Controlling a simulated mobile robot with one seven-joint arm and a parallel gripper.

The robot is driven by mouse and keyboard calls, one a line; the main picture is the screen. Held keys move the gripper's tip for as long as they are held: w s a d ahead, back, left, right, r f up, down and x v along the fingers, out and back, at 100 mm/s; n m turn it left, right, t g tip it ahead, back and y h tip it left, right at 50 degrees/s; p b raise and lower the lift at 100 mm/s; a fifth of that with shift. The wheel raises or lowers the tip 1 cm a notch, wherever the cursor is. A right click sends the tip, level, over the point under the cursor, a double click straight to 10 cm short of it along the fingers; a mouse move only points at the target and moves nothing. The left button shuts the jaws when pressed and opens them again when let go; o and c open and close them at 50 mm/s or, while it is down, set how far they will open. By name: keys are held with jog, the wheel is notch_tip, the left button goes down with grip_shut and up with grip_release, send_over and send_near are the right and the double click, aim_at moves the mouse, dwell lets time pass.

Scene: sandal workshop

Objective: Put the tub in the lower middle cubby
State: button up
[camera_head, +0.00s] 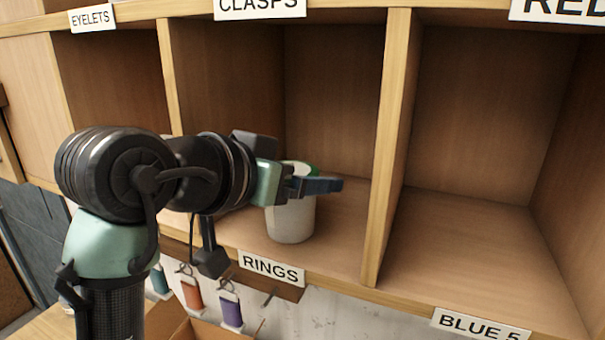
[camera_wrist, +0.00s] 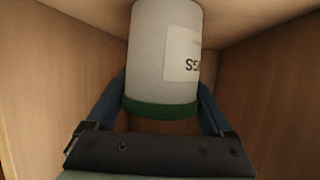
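The white tub (camera_head: 290,222) with a green rim is inside the cubby above the RINGS label (camera_head: 271,268), upright and near its front. I cannot tell whether its base touches the cubby floor. My gripper (camera_head: 318,186) reaches in from the left at the height of the rim, its fingertips extending past the tub.
A wooden divider (camera_head: 388,150) stands right of this cubby. The cubby above the BLUE label (camera_head: 481,326) is empty. Another divider (camera_head: 168,75) is on the left, beside the cubby under EYELETS (camera_head: 91,18). Small coloured tags (camera_head: 231,309) hang below the shelf, above a cardboard box (camera_head: 200,330).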

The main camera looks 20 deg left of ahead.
jog(key=shift+o, duration=0.9)
jog(key=shift+w+d+f, duration=0.1)
jog(key=shift+w, duration=0.1)
jog(key=shift+w+d, duration=0.15)
jog(key=shift+w, duration=0.15)
jog(key=shift+s+r+p, duration=0.25)
jog(key=shift+r+p, duration=0.05)
jog(key=shift+r, duration=0.1)
jog(key=v, duration=1.1)
jog(key=shift+s+a, duration=0.2)
jog(key=shift+s, duration=0.15)
